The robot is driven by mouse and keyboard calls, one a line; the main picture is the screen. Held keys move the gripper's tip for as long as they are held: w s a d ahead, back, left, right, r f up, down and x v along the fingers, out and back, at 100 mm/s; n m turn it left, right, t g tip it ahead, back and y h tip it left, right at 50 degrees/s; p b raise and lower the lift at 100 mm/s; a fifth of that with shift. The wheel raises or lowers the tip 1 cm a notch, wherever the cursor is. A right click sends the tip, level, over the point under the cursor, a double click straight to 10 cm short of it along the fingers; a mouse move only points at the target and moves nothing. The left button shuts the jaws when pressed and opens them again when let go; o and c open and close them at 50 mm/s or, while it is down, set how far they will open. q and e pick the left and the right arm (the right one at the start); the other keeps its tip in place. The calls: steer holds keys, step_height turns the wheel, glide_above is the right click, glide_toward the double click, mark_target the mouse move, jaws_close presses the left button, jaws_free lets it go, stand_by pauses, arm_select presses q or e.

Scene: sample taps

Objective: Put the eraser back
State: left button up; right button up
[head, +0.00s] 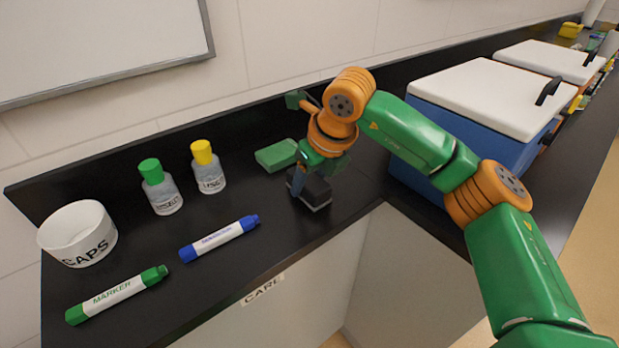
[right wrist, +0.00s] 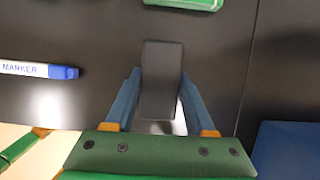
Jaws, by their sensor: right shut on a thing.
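The eraser (head: 314,193) is a black block with a paler underside, near the front edge of the dark counter. It also shows as a dark upright rectangle in the right wrist view (right wrist: 162,75). My right gripper (head: 307,180) comes down on it from above, with its blue fingers on either side in the right wrist view (right wrist: 160,95). It is shut on the eraser. I cannot tell whether the eraser touches the counter or hangs just above it. My left gripper is not in view.
A green sponge-like block (head: 277,155) lies just behind the eraser. Left are a blue marker (head: 220,238), a green marker (head: 117,295), two capped bottles (head: 161,189) and a white CAPS cup (head: 78,235). A blue cooler (head: 470,140) stands right. A whiteboard (head: 100,40) hangs behind.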

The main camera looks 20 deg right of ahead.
steer(key=shift+f, duration=0.1)
steer(key=o, duration=1.2)
steer(key=shift+s+r, duration=0.1)
steer(key=shift+r, duration=0.3)
steer(key=v, duration=1.1)
steer(key=shift+s+r, duration=0.15)
steer(key=shift+r, duration=0.1)
